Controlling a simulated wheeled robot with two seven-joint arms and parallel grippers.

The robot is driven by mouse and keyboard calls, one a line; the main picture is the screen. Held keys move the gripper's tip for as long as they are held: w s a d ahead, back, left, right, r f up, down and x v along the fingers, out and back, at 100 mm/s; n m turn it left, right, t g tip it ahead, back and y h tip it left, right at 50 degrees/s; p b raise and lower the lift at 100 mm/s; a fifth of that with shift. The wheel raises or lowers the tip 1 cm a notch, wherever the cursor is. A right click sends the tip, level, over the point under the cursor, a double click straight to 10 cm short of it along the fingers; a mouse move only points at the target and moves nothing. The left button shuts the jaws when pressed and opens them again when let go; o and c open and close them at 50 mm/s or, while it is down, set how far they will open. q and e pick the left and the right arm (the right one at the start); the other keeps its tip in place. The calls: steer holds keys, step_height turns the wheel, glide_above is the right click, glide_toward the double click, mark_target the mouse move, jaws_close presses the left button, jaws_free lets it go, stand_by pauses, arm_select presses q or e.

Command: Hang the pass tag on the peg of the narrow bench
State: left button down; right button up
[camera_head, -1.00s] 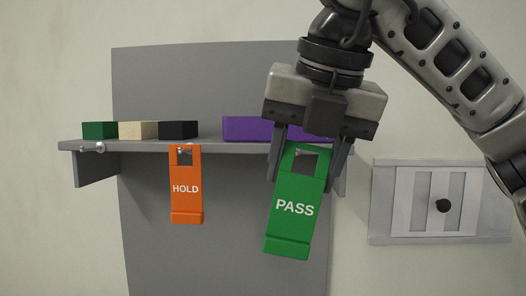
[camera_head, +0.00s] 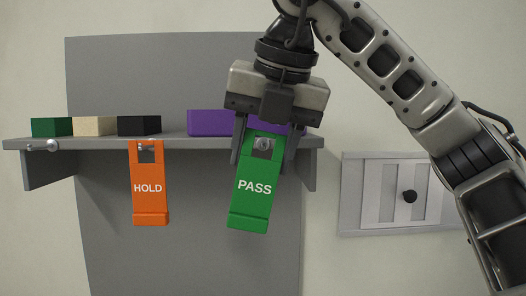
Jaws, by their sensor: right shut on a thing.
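The green PASS tag (camera_head: 255,187) hangs slightly tilted from my right gripper (camera_head: 262,158), which is shut on its upper part. The tag is in front of the grey narrow bench (camera_head: 90,144), near its right end. A round metal peg end (camera_head: 263,144) shows inside the tag's window. I cannot tell whether the peg passes through the window or stands behind it. My left gripper is not in view.
An orange HOLD tag (camera_head: 148,188) hangs from the bench. A bare peg (camera_head: 52,145) is at the left. Green (camera_head: 51,127), beige (camera_head: 88,126), black (camera_head: 139,125) and purple (camera_head: 209,123) blocks stand on top. A wall panel with a black knob (camera_head: 409,197) is at right.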

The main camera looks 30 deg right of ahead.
steer(key=shift+w+d+f+b, duration=0.1)
steer(key=shift+w+d+f, duration=0.1)
steer(key=shift+w+d, duration=0.4)
steer(key=shift+w+d+f+b, duration=0.15)
steer(key=shift+w+d+f, duration=0.1)
steer(key=shift+w, duration=0.55)
steer(key=shift+w+d+f+b, duration=0.15)
steer(key=shift+w+d, duration=0.3)
steer(key=shift+w, duration=0.25)
steer(key=o, duration=1.3)
steer(key=shift+c, duration=0.2)
steer(key=p+v, duration=0.1)
steer(key=v, duration=1.4)
steer(key=shift+r, duration=0.4)
